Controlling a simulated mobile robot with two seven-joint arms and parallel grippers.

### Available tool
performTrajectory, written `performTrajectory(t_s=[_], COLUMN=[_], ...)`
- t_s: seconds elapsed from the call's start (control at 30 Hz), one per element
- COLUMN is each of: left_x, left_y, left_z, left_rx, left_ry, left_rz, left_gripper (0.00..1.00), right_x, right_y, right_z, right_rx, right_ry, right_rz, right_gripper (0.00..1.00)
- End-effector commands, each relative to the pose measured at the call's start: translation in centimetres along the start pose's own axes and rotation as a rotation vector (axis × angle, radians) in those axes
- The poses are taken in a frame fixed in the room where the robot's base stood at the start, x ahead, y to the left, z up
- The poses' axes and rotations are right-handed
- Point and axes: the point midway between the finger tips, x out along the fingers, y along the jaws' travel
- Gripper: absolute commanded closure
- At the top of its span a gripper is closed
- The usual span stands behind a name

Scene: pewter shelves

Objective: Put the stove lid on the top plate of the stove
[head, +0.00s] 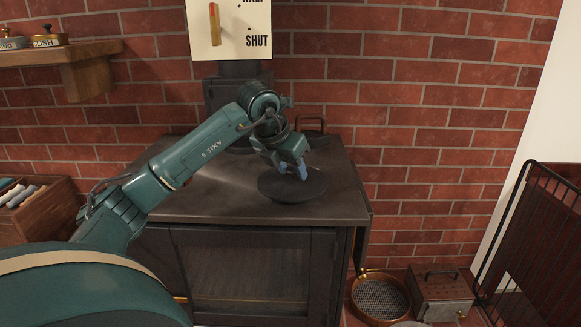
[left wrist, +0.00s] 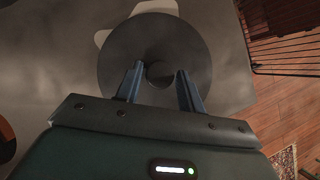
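The stove lid (head: 293,187) is a dark round disc over the right part of the stove's dark flat top (head: 222,199). In the left wrist view the lid (left wrist: 190,42) shows from above, with a small round knob (left wrist: 159,73) at its middle. My left gripper (head: 301,171) is right over the lid, pointing down. In the left wrist view its two blue fingers (left wrist: 159,82) stand apart on either side of the knob, with narrow gaps showing. I cannot tell whether the lid rests flat on the stove. My right gripper is not in view.
A pale shape (left wrist: 150,6) shows partly behind the lid. A dark pot-like thing with a handle (head: 311,126) stands at the back of the stove. A round sieve (head: 380,298) and a metal box (head: 441,293) are on the floor at right, near a black rack (head: 530,240).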

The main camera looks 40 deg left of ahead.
Motion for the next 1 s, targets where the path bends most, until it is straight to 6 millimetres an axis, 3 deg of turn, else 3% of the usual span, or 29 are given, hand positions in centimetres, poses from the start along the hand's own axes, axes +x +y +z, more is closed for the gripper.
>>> performTrajectory(t_s=[0.17, 0.47, 0.57, 1.0], left_x=[0.0, -0.5, -1.8, -10.6], left_y=[0.0, 0.0, 0.0, 0.0], left_z=[0.0, 0.3, 0.2, 0.3], left_rx=[0.0, 0.0, 0.001, 0.0], left_ry=[0.001, -0.001, -0.003, -0.003], left_rz=[0.0, -0.001, 0.0, 0.0], left_gripper=[0.48, 0.48, 0.48, 0.48], right_x=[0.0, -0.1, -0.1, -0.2], right_y=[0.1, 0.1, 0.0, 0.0], right_z=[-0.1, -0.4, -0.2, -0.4], right_rx=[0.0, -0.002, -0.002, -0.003], right_ry=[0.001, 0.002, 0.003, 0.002], right_rz=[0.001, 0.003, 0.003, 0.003], right_gripper=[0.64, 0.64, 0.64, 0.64])
